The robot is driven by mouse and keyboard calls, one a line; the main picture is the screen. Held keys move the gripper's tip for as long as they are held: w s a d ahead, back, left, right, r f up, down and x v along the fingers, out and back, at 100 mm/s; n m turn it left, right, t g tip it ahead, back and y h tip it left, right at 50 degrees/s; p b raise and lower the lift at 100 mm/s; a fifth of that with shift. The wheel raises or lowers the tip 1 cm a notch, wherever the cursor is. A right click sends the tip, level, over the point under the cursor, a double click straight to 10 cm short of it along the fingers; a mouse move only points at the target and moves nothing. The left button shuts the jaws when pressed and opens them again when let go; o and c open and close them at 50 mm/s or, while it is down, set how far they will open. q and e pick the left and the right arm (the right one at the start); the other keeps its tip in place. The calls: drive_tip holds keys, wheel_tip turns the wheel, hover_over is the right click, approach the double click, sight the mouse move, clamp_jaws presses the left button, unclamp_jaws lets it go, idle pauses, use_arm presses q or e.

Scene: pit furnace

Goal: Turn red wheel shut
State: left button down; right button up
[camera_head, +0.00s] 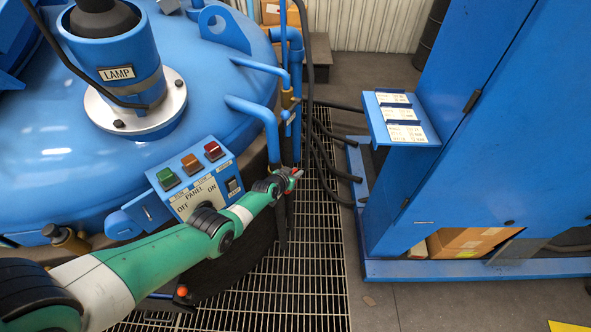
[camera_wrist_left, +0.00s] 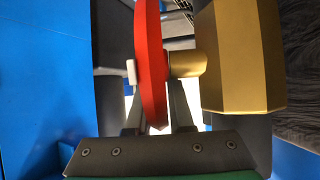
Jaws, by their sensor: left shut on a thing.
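The red wheel (camera_wrist_left: 151,65) shows edge-on in the left wrist view, with a brass stem (camera_wrist_left: 187,63) joining it to a brass valve body (camera_wrist_left: 242,60) on the right. A small white piece sits at its left face. My left gripper (camera_wrist_left: 156,108) is shut on the wheel, with a dark finger on each side of the rim. In the head view, my left gripper (camera_head: 292,173) is at the blue pipes, beside the furnace. Only a little red of the wheel shows there; the rest is hidden. My right gripper is not in view.
A blue furnace lid (camera_head: 60,140) with a lamp housing (camera_head: 118,60) fills the left. A button panel (camera_head: 197,180) is close beside my left arm. Black hoses (camera_head: 322,150) and a blue cabinet (camera_head: 480,130) are on the right. Floor grating (camera_head: 300,260) lies below.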

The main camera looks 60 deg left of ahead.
use_arm(q)
drive_tip(key=shift+f+g+h, duration=0.2)
drive_tip(key=shift+g+h, duration=0.1)
drive_tip(key=shift+g, duration=0.1)
idle(0.3)
drive_tip(key=c, duration=0.8)
unclamp_jaws()
drive_tip(key=shift+r+p, duration=0.2)
drive_tip(key=shift+p, duration=0.15)
drive_tip(key=p+v, duration=1)
drive_tip(key=p, duration=0.2)
drive_tip(key=shift+r+p, duration=0.15)
drive_tip(key=shift+p, duration=0.25)
drive_tip(key=shift+s+d+r+p, duration=0.1)
drive_tip(key=shift+s+d+p, duration=0.3)
drive_tip(key=shift+s, duration=0.2)
